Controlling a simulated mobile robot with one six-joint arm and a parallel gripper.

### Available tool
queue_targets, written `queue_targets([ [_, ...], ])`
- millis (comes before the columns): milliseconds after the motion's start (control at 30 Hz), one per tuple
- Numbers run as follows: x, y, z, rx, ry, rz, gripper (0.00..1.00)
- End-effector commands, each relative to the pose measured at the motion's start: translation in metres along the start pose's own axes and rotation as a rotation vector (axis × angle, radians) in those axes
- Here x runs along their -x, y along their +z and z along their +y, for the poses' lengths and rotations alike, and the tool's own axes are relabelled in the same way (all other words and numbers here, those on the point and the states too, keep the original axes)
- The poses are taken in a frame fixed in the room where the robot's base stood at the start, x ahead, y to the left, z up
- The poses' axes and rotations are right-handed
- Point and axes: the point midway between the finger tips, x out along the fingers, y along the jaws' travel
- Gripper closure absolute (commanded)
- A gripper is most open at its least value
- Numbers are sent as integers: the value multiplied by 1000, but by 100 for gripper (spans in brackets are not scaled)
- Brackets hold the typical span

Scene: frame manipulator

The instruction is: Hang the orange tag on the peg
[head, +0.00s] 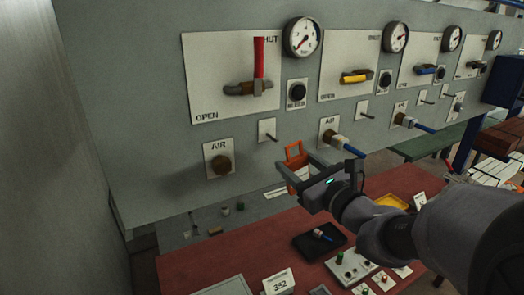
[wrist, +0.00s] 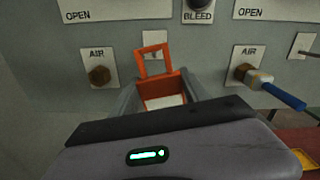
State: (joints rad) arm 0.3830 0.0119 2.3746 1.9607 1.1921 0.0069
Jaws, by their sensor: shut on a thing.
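The orange tag (head: 294,151) is held in my gripper (head: 295,170), which is shut on its lower part. The tag's open square loop stands up above the fingers. In the wrist view the tag (wrist: 154,49) appears upright and slightly tilted, between the fingertips (wrist: 162,84). A peg (head: 270,135) sticks out of a small white plate on the grey panel, up and left of the tag in the head view. In the wrist view that plate (wrist: 150,37) shows behind the loop's top; the peg itself is hard to make out. The tag looks apart from the peg.
A brown AIR fitting (head: 222,164) is left of the peg, and one with a blue hose (head: 340,142) is to the right. A red-handled valve (head: 259,60) is above. Below is a red bench (head: 200,262) with a black tray (head: 306,246). More pegs (head: 368,115) are farther right.

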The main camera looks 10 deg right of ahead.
Motion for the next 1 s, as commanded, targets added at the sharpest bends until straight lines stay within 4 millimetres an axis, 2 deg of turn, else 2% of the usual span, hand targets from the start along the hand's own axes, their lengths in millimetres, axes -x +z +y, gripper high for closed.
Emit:
queue_targets([
  [1000,-84,-8,2,0,1,-1,95],
])
